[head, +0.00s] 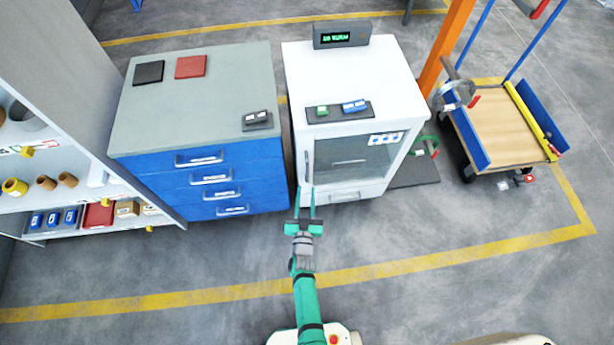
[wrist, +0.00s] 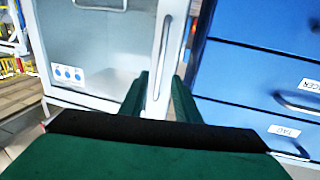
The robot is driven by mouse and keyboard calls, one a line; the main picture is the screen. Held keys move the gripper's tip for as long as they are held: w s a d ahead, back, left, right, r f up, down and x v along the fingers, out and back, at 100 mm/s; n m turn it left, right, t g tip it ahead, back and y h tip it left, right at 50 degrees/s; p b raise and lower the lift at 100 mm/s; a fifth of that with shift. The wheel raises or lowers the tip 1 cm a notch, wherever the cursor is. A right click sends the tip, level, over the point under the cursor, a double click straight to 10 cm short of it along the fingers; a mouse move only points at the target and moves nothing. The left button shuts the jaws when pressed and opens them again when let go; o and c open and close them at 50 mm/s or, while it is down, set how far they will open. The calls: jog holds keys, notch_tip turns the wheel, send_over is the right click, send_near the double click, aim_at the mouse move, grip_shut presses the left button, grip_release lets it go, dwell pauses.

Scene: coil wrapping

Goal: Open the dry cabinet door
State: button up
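The white dry cabinet (head: 352,75) stands in the middle of the head view. Its door (head: 352,158) has a dark glass pane and looks closed. A slim upright handle (head: 307,166) is on the door's left side. My gripper (head: 306,190) is in front of that handle, with its fingers open and pointing at it. In the wrist view, which is turned over, the handle (wrist: 163,45) lies in line with the gap between the two green fingers of my gripper (wrist: 160,78). I cannot tell whether the fingers reach around it.
A blue drawer cabinet (head: 215,185) stands close on the left of the dry cabinet. A shelf (head: 50,110) with bins is at far left. An orange post (head: 447,45) and a wooden-decked cart (head: 500,122) are on the right. The floor in front is clear.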

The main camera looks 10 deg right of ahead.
aim_at(307, 174)
jog(key=w, duration=0.2)
jog(key=w+d, duration=0.1)
jog(key=w, duration=0.4)
jog(key=shift+w+d, duration=0.25)
jog(key=shift+w, duration=0.05)
jog(key=shift+c, duration=0.5)
grip_shut()
